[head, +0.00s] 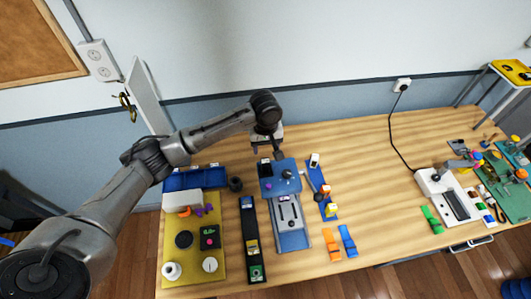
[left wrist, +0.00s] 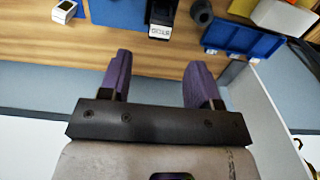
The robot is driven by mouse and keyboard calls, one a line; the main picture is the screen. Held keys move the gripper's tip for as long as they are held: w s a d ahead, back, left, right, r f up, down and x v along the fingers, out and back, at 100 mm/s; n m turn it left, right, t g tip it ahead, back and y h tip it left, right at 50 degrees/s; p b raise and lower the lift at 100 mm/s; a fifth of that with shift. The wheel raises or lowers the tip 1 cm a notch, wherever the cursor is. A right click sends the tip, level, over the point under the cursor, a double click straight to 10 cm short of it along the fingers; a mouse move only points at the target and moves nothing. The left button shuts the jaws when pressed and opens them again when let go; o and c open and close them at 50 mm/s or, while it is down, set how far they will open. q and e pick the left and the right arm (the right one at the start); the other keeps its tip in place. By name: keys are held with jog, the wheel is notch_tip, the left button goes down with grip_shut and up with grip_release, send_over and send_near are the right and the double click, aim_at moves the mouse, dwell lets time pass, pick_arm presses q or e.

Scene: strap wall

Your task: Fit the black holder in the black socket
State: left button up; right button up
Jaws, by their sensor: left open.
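My left gripper (head: 276,150) hangs at the table's back edge, behind the blue press-like fixture. In the left wrist view its two purple fingers (left wrist: 157,72) are apart, with nothing between them. A small black block with a white label (left wrist: 162,18), perhaps the black holder, stands beyond the fingertips, apart from them. It also shows left of the fixture's blue top in the head view (head: 265,169). A black square piece (head: 209,237) on the yellow board may be the black socket; I cannot tell for sure. My right gripper is out of view.
A black cylinder (head: 236,184) stands beside a blue bin (head: 195,180). A long black tray (head: 247,217) lies left of the blue fixture (head: 292,241). Orange and blue pieces (head: 331,244) lie right. The table's middle right (head: 380,180) is mostly clear. The wall stands close behind.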

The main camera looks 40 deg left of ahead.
pick_arm(q)
jog(key=shift+r, duration=0.6)
jog(key=s+d+f+m+t+h, duration=0.1)
jog(key=s+d+f+m+h, duration=0.1)
jog(key=s+d+f+m, duration=0.85)
jog(key=s+d+f+m+t+y, duration=0.1)
jog(key=s+t, duration=0.1)
jog(key=s, duration=2)
jog(key=shift+d+t+y, duration=0.25)
jog(key=shift+t+y, duration=0.05)
jog(key=shift+y, duration=0.1)
jog(key=shift+s+r+m, duration=0.1)
jog(key=shift+r+m, duration=0.05)
jog(key=shift+m, duration=0.1)
notch_tip(320, 180, up, 13)
jog(key=p, duration=1.3)
jog(key=shift+r, duration=0.15)
